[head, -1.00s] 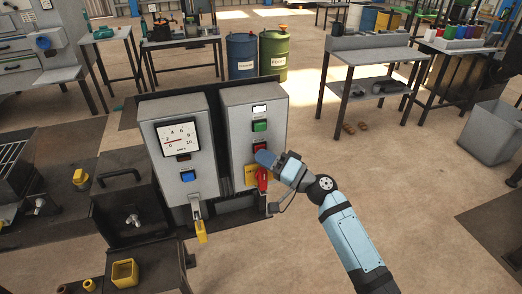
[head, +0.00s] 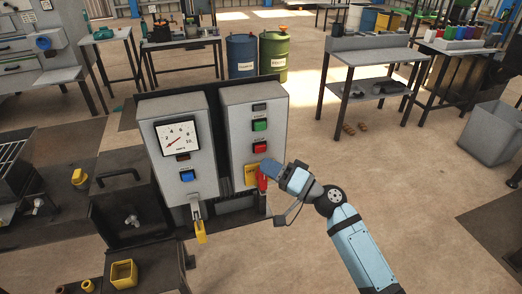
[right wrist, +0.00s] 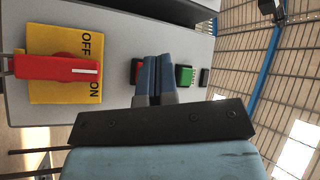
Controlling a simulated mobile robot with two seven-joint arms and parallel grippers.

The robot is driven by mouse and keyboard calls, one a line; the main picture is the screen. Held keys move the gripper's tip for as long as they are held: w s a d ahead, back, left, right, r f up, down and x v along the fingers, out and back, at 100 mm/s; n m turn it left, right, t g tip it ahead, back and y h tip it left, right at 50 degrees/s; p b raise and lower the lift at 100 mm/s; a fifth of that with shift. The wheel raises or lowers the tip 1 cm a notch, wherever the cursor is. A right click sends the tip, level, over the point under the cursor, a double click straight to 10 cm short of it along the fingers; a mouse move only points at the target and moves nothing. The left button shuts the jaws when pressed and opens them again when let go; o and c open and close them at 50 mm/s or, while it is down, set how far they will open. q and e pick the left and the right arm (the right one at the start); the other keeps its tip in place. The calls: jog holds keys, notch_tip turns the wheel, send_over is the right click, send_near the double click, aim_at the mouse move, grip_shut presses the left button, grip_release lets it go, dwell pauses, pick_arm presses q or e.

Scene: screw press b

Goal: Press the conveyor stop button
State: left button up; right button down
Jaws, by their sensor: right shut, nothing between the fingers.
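The red button (head: 260,147) sits below the green button (head: 260,125) on the face of the right grey control box (head: 232,125). My right gripper (head: 270,167) is shut and empty, just below and right of the red button, apart from it in the head view. In the right wrist view, the shut blue fingers (right wrist: 155,75) partly cover the red button (right wrist: 137,72), and the green button (right wrist: 184,76) shows beside them. The button labels are too small to read. My left gripper is not in view.
A red rotary switch on a yellow OFF/ON plate (right wrist: 63,40) lies under the buttons, close to my gripper. The left grey box (head: 180,150) carries a gauge and a blue button (head: 187,175).

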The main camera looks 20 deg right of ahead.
jog(key=s, duration=0.3)
jog(key=shift+w, duration=0.1)
dwell(0.5)
jog(key=s+f+n+g+h+p, duration=0.1)
jog(key=s+f+h+p, duration=0.1)
jog(key=s+f+h, duration=0.4)
jog(key=s+f+g+h+p, duration=0.1)
jog(key=s+f+p, duration=0.15)
jog(key=f, duration=0.55)
jog(key=s+d+f+n+h+p, duration=0.1)
jog(key=s+f+n+h, duration=0.1)
jog(key=s, duration=0.5)
jog(key=s+d+f+n+g+h+p, duration=0.1)
jog(key=s+d+f+n+h, duration=0.1)
jog(key=s+f, duration=0.3)
jog(key=shift+s+h+p, duration=0.3)
jog(key=shift+s, duration=0.75)
jog(key=shift+f, duration=0.1)
